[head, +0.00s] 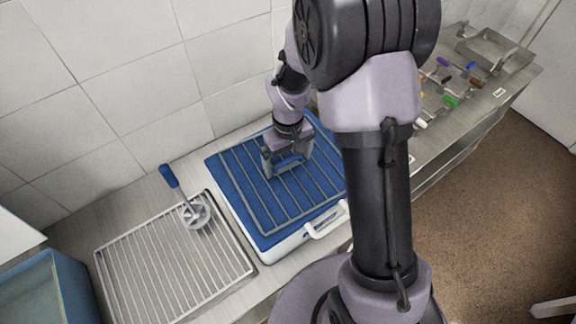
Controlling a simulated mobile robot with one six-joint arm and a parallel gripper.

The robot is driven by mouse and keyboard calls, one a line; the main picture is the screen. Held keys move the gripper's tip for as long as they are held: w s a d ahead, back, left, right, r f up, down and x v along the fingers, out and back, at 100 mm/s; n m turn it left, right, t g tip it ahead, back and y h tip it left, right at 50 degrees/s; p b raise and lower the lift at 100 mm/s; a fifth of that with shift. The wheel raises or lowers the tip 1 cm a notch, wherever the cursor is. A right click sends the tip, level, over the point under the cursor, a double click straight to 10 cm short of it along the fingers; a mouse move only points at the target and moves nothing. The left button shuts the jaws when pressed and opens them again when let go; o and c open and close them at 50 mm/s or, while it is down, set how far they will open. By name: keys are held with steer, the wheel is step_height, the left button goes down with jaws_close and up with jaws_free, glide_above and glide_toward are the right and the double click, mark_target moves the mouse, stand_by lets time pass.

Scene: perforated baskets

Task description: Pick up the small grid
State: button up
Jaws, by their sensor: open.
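A grey metal grid (243,188) lies on the blue top (268,241) of a white box in the middle of the counter. It looks a little smaller than the other grid at the left. My gripper (287,166) points down over the grid's upper middle part, with its fingers apart. Its fingertips are close to the bars; I cannot tell if they touch. My arm hides the right end of the grid and box.
A larger wire grid (150,262) lies left of the box, with a blue-handled round tool (196,212) on its upper edge. A blue bin (72,285) stands at the lower left. Several coloured-handled tools and a metal tray (490,48) are at the right. A tiled wall stands behind.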

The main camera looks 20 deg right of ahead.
steer(key=shift+s+r, duration=0.1)
steer(key=shift+c, duration=0.2)
steer(key=c, duration=1.2)
